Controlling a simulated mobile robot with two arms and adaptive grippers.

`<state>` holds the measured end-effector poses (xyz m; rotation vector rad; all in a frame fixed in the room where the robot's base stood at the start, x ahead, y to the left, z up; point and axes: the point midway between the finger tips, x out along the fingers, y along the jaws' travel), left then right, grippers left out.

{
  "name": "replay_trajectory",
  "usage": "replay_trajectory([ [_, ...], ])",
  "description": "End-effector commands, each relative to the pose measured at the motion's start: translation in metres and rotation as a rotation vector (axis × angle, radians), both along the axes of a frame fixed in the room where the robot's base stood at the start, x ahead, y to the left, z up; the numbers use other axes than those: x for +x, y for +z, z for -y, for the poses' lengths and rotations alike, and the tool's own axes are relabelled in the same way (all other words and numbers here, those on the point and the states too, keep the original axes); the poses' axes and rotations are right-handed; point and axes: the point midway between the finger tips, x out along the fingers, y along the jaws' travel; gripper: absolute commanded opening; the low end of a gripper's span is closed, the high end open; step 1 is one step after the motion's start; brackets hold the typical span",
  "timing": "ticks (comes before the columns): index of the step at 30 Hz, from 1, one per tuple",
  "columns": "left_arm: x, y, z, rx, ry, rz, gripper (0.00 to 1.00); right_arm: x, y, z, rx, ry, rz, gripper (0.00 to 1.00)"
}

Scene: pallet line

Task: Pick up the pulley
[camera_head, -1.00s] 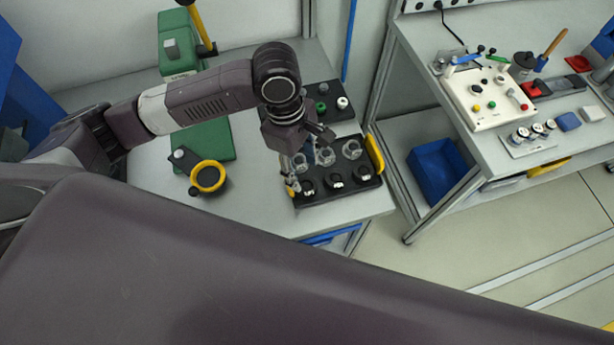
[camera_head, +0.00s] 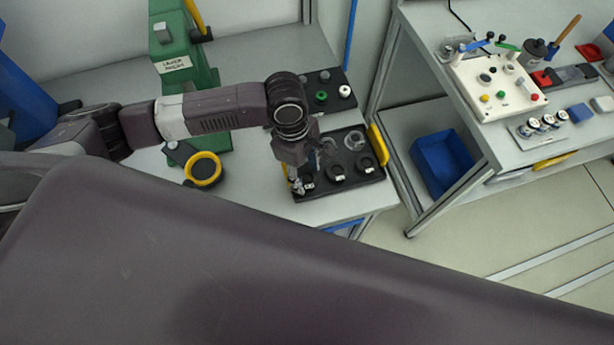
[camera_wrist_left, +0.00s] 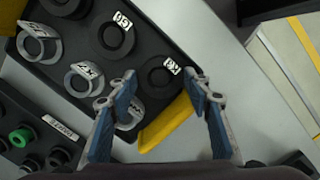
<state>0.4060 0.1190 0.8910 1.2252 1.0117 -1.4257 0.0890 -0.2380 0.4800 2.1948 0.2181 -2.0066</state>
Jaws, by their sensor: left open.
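A black tray (camera_head: 325,194) with yellow handles holds a row of black ring-shaped pulleys and a row of silver ones, with white labels. My left gripper (camera_head: 298,188) is open over the tray's left end, close to the nearest-left black pulley (camera_head: 308,182). In the left wrist view the open fingers (camera_wrist_left: 160,84) frame this black pulley (camera_wrist_left: 158,76) from above; they look apart from it. A silver pulley (camera_wrist_left: 127,112) is partly hidden by the left-hand finger. Which pulley the task means cannot be told. My right gripper is not in view.
A second dark tray (camera_head: 333,102) with green and white parts stands behind. A green press (camera_head: 180,50) and a yellow-ringed black part (camera_head: 203,170) are to the left. A yellow handle (camera_wrist_left: 168,124) lies close to the fingers. A side table at right holds a white panel (camera_head: 480,105).

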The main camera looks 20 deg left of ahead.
Motion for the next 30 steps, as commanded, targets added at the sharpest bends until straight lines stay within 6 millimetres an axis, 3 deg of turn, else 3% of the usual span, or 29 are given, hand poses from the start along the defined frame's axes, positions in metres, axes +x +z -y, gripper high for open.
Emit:
replay_trajectory([
  [9, -0.0006, -0.0061, 0.0008, 0.001, -0.001, 0.0, 0.44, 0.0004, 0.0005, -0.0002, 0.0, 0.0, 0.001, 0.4],
  [19, -0.0005, -0.006, 0.0005, 0.001, -0.001, 0.0, 0.09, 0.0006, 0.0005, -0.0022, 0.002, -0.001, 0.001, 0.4],
  [30, 0.0004, 0.0005, 0.0009, 0.0, -0.001, 0.002, 0.09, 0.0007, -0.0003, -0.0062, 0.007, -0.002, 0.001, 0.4],
])
